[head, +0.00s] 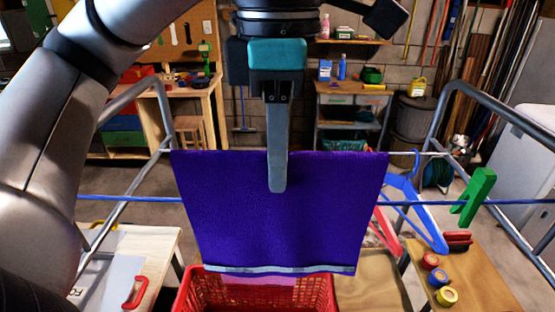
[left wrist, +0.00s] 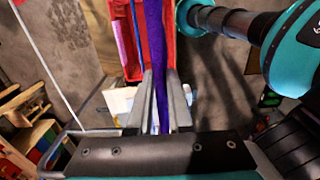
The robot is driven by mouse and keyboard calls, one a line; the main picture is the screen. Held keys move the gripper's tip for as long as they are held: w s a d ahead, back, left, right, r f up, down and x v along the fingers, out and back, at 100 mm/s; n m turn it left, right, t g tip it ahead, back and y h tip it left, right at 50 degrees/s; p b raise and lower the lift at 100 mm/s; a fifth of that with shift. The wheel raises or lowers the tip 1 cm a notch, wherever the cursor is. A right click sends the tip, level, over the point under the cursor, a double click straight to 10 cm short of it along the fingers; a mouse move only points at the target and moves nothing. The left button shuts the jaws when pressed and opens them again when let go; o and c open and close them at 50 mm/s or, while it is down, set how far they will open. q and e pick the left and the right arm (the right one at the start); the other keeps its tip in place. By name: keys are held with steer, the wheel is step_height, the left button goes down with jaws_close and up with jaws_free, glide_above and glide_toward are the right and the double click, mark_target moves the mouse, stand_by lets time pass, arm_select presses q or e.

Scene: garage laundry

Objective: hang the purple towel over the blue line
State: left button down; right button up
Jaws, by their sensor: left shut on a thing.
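The purple towel (head: 230,205) hangs spread out in the middle of the head view, with a pale stripe near its lower edge. My left gripper (head: 277,185) is shut on its upper part. In the left wrist view the towel (left wrist: 156,45) is a thin strip between the fingers (left wrist: 160,85). The blue line (head: 125,198) runs across at about mid-height of the towel and is hidden where the towel covers it. The towel's top edge shows higher in the picture than the line. I cannot tell whether towel and line touch. My right gripper is not in view.
A red basket (head: 187,292) stands below the towel. A green clothespin (head: 473,197) and a blue hanger (head: 428,225) are at the line's right part. Grey metal frames (head: 165,115) stand at both sides. A wooden table (head: 480,285) with tape rolls is at lower right.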

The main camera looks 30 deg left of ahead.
arm_select(q)
steer(key=w+a, duration=0.1)
steer(key=w, duration=0.1)
steer(key=shift+w+a+f, duration=0.2)
steer(key=shift+w+a, duration=0.2)
steer(key=shift+f+b, duration=3.4)
steer(key=shift+f, duration=0.65)
steer(key=c, duration=0.8)
jaws_free()
